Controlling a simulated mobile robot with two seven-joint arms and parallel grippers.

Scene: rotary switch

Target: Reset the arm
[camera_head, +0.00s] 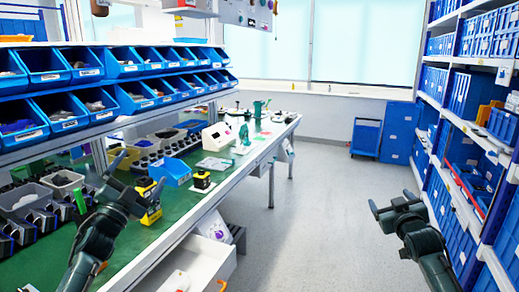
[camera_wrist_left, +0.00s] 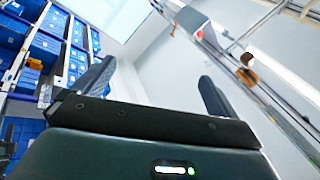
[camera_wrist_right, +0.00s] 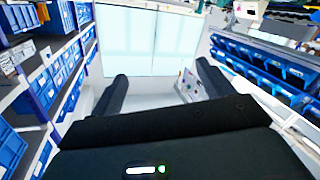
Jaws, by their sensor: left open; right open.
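My left gripper (camera_head: 137,175) is raised in front of the workbench's near part in the head view. Its two fingers stand apart with nothing between them, as the left wrist view (camera_wrist_left: 155,82) also shows. My right gripper (camera_head: 391,202) is held up over the aisle floor at the right. It is open and empty, and its spread fingers also show in the right wrist view (camera_wrist_right: 161,82). A small yellow and black switch box (camera_head: 201,182) stands on the green bench top, right of the left gripper. Another yellow and black box (camera_head: 151,214) is partly hidden behind the left gripper.
The workbench (camera_head: 165,232) runs along the left, with blue bins (camera_head: 47,68) above it. A white drawer (camera_head: 205,262) stands open below its edge. Blue-bin shelving (camera_head: 470,120) lines the right. The floor (camera_head: 310,220) between is clear. A blue cart (camera_head: 366,137) stands far back.

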